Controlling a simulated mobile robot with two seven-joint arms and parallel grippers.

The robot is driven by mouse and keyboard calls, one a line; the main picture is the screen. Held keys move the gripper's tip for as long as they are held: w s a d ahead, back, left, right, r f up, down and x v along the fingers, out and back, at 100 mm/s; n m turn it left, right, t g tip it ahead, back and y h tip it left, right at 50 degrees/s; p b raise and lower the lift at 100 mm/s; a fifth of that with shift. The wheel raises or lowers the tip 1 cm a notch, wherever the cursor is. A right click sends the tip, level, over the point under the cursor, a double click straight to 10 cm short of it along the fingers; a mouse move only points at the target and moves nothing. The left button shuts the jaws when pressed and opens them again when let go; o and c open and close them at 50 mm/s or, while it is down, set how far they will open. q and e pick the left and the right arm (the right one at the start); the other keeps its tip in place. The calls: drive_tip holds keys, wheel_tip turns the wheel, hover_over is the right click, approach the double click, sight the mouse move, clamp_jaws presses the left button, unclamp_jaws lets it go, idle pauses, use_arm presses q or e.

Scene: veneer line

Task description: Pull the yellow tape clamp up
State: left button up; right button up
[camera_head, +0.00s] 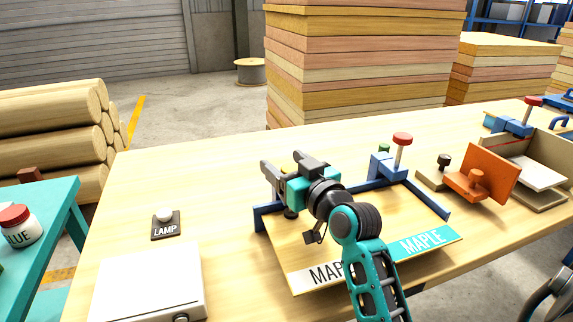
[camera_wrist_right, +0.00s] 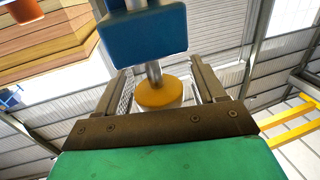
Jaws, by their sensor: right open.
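In the right wrist view, a yellow round clamp knob (camera_wrist_right: 160,94) sits on a metal rod beneath a blue clamp block (camera_wrist_right: 145,35). My right gripper (camera_wrist_right: 158,82) is open, with one finger on each side of the yellow knob. No clear contact shows between fingers and knob. In the head view my right gripper (camera_head: 281,162) is over the left side of the blue clamp frame (camera_head: 262,217), and it mostly hides the yellow clamp there. My left gripper is not in view.
A red-topped clamp (camera_head: 402,140) stands on the frame's right part. Maple boards (camera_head: 425,243) lie in front. A lamp switch (camera_head: 166,226) and white box (camera_head: 150,285) are on the left. An orange block tool (camera_head: 482,175) stands right. Table between lamp and frame is clear.

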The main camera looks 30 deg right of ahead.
clamp_jaws()
drive_tip(key=shift+r, duration=0.1)
idle(0.6)
